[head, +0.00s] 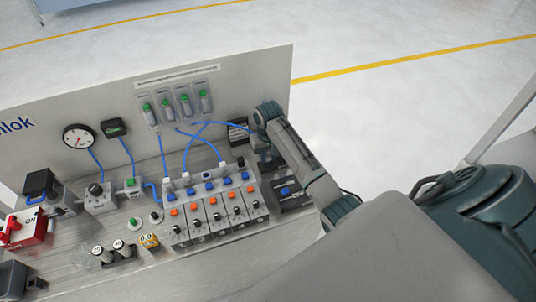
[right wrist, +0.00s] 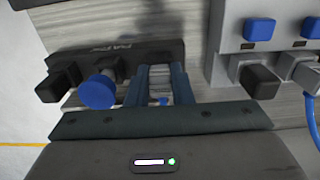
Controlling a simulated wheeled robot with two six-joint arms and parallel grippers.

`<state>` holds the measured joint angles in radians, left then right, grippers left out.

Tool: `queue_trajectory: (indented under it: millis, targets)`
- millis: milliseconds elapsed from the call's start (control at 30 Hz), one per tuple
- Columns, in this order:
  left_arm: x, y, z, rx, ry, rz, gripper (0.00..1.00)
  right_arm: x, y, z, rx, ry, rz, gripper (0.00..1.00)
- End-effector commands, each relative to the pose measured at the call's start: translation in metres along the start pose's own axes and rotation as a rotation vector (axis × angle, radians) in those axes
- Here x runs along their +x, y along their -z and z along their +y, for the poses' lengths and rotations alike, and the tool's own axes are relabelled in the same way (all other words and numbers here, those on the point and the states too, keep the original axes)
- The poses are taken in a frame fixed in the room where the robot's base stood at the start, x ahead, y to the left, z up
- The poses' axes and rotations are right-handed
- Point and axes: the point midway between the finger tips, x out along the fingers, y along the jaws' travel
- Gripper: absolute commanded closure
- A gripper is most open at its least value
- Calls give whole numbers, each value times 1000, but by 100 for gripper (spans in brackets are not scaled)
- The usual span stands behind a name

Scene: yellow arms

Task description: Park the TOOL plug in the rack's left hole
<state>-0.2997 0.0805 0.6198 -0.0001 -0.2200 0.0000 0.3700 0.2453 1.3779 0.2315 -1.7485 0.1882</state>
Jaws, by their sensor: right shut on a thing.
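The dark rack, marked PARK (right wrist: 130,52), shows in the right wrist view, where its lettering is upside down. A round blue cap (right wrist: 97,92) sits at its edge, left of my fingers in that view. My right gripper (right wrist: 162,88) is shut on a pale ribbed piece (right wrist: 161,78), seemingly the TOOL plug, with a bit of blue at its end. The gripper is over or at the rack's edge; I cannot tell whether the plug is in a hole. In the head view my right gripper (head: 268,160) is right of the valve block and mostly covers the rack. My left gripper is out of view.
The valve block (head: 215,212) with blue and orange buttons stands close to the gripper. A dark box with a blue part (head: 288,190) lies in front. Blue hoses (head: 163,150) run from the back panel (head: 120,90). A red switch box (head: 25,232) is far left.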

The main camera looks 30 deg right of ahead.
Motion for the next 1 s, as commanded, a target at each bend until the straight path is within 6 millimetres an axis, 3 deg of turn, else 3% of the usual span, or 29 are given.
queue_trajectory:
  millis: [300,333,433,1000]
  targets:
    - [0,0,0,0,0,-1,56,1,0,0,0,0,0,100]
    - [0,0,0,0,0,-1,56,1,0,0,0,0,0,74]
    - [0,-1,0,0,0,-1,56,1,0,0,0,0,0,54]
    - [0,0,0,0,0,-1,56,0,0,0,0,0,0,54]
